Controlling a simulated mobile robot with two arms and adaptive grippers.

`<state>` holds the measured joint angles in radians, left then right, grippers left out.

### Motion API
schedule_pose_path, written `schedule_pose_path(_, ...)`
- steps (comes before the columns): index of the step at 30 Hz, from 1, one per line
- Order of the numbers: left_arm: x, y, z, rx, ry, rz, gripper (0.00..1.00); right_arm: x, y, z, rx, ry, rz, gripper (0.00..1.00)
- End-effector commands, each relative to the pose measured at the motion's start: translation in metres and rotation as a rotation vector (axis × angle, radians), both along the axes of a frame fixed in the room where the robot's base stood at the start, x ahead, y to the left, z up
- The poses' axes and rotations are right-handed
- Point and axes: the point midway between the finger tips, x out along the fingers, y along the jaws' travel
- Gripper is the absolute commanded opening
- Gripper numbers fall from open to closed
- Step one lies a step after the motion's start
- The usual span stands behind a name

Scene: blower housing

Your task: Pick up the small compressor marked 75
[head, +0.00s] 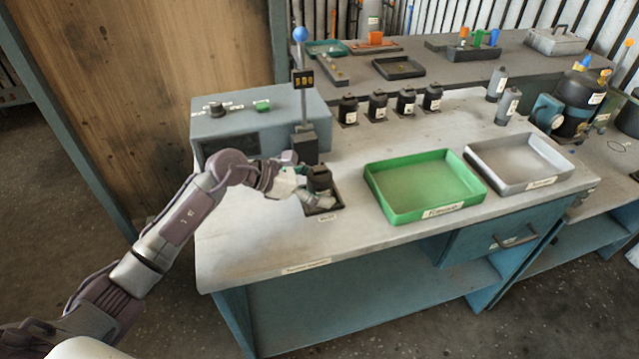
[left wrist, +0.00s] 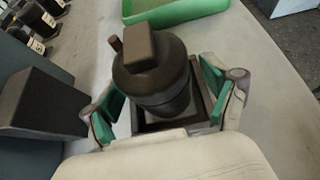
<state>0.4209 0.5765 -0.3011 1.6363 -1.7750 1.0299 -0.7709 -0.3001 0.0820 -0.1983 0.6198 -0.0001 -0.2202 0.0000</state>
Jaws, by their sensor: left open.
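A small black compressor (head: 319,179) stands in a dark square holder (head: 336,207) at the table's front left. In the left wrist view the compressor (left wrist: 158,75) is between my green-padded fingers, with visible gaps on both sides. My left gripper (head: 311,192) is open around it, low over the holder; it also shows in the left wrist view (left wrist: 168,103). Several similar small black compressors (head: 378,106) with pale labels stand in a row farther back. Their markings are too small to read, so I cannot tell which is marked 75. My right gripper is out of view.
A green tray (head: 385,195) and a grey tray (head: 485,158), both empty, lie to the right. Table between holder and green tray is clear.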

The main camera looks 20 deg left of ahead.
Motion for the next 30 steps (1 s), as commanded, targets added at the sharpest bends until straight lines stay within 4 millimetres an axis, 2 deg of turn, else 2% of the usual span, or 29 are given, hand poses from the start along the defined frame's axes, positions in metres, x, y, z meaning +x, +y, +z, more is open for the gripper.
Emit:
schedule_pose_path(1, 0.0, 0.0, 0.0, 0.0, 0.0, 0.0, 0.83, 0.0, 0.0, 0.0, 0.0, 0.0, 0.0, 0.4)
schedule_pose_path(2, 0.0, 0.0, 0.0, 0.0, 0.0, 0.0, 0.78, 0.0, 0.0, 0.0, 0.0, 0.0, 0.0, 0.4)
schedule_pose_path(16, 0.0, 0.0, 0.0, 0.0, 0.0, 0.0, 0.0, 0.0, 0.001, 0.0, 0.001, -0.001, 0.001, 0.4)
schedule_pose_path(26, 0.001, 0.001, 0.004, -0.002, -0.004, 0.001, 0.0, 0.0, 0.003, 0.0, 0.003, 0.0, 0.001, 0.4)
schedule_pose_path(30, 0.001, 0.0, 0.012, -0.002, -0.007, 0.0, 0.0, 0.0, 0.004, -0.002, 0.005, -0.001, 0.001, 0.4)
